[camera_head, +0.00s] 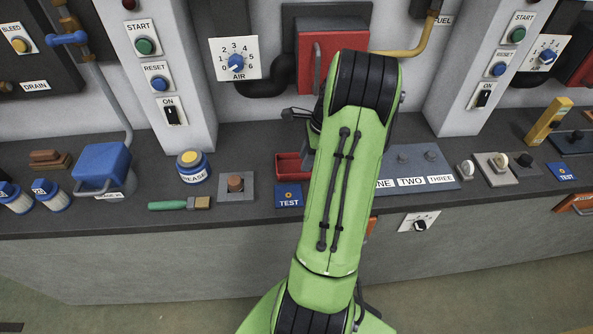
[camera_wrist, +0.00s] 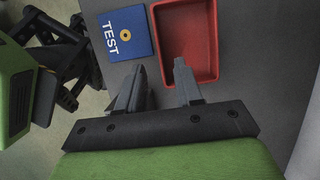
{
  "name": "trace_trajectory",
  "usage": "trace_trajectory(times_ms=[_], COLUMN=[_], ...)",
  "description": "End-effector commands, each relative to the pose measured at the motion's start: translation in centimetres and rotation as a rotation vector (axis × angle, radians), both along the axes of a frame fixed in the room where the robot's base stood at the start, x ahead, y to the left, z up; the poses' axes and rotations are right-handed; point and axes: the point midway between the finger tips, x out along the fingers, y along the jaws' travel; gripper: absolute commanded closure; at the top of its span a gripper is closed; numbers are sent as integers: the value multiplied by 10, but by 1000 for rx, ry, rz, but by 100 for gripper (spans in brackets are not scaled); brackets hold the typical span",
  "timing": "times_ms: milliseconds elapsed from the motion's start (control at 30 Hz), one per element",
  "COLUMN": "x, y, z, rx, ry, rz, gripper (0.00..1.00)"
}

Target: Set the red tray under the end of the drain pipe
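The red tray (camera_head: 290,164) lies on the dark bench beside my arm, which hides its right part. In the wrist view the tray (camera_wrist: 206,48) is empty and rectangular. My gripper (camera_wrist: 159,65) is open, its two fingers apart. One finger is left of the tray and the other overlaps its inside in the picture, with the near-left wall in the gap. Contact cannot be told. The drain pipe (camera_head: 108,98) is grey, runs down from a blue-handled valve (camera_head: 68,38) near the DRAIN label, and its lower end is by a blue bin (camera_head: 101,166).
A blue TEST block (camera_wrist: 126,33) is close left of the tray. Blue-topped cans (camera_head: 50,194) are left of the bin. A wall pillar (camera_head: 165,75) rises behind.

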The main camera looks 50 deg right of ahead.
Motion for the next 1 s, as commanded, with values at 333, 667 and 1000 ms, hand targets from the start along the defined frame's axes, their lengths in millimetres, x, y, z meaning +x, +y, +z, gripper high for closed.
trace_trajectory(times_ms=[333,667,1000], x=[12,15,15], y=[12,13,13], z=[-52,-59,-59], rx=[1,-2,-1], ry=[1,0,0], rz=[4,3,3], gripper=[65,70,100])
